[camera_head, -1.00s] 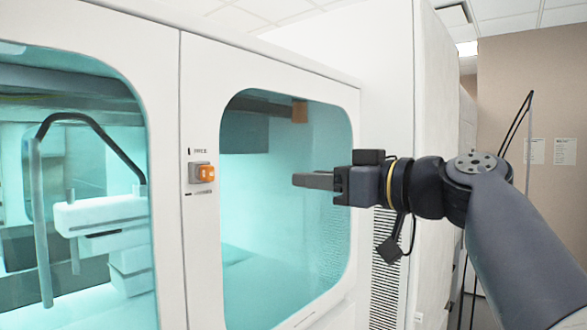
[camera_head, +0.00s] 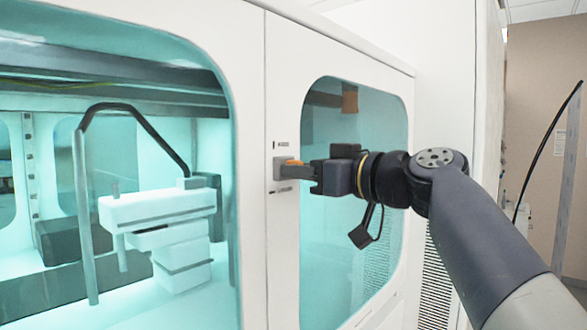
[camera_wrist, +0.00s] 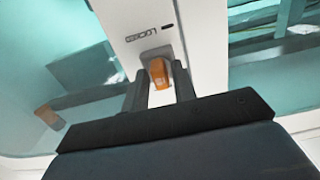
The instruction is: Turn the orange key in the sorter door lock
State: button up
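The orange key (camera_head: 293,162) sits in a grey lock plate on the white door post between two glass panes. In the head view my gripper (camera_head: 284,172) reaches in from the right, and its near finger covers most of the key. In the wrist view the orange key (camera_wrist: 159,74) lies between the two fingertips of my gripper (camera_wrist: 160,80), one finger on each side. The fingers stand apart, with white panel showing between them. I see no clear grip on the key. The grey lock plate (camera_wrist: 156,53) shows just behind the key.
The left glass pane (camera_head: 50,170) shows a lit interior with a white device (camera_head: 160,212). The right glass pane (camera_head: 330,120) lies behind my gripper. White cabinet frame surrounds both. A tan wall stands at the far right.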

grip_shut()
jog(key=shift+f+b, duration=0.1)
jog(key=shift+b, duration=0.2)
